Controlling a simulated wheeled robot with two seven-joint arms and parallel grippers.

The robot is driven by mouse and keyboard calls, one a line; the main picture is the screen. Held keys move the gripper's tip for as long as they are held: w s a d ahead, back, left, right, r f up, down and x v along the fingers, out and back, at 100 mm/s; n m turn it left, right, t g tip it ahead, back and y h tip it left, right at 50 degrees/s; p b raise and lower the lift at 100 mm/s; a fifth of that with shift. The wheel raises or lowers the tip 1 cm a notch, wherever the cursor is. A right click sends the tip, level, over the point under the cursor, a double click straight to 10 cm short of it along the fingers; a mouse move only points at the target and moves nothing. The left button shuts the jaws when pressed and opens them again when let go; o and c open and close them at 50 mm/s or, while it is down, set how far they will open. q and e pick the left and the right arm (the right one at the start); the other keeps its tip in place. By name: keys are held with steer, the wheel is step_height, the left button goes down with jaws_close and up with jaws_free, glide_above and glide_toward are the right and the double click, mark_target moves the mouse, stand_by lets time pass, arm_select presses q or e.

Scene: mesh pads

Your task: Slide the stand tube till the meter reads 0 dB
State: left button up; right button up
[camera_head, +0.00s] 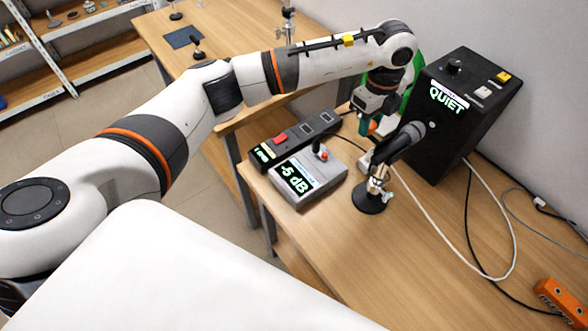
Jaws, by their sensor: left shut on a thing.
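The meter (308,183) is a grey box on the table, and its green display reads -5 dB. Beside it to the right, the microphone stand (369,201) stands upright on a round black base, with a metallic tube and clamp (377,183). A black microphone (402,144) is tilted at its top, its head toward the speaker. My left gripper (370,140) comes down from above, just behind the microphone, and is shut at the stand. It appears to hold the stand tube, but the microphone partly hides the contact. My right gripper is not in view.
A black speaker box (463,105) with a lit QUIET label stands right behind the microphone. A power strip (290,140) with a red switch lies behind the meter. White and black cables cross the table's right side, where an orange block (562,298) lies. The front middle is clear.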

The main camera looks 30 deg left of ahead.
arm_select(q)
steer(key=shift+f+b, duration=1.3)
steer(key=shift+f, duration=0.7)
steer(key=o, duration=1.1)
steer(key=shift+r, duration=0.1)
steer(key=shift+r, duration=0.1)
step_height(320, 180, up, 12)
steer(key=shift+f+b, duration=0.1)
steer(key=shift+b, duration=1.05)
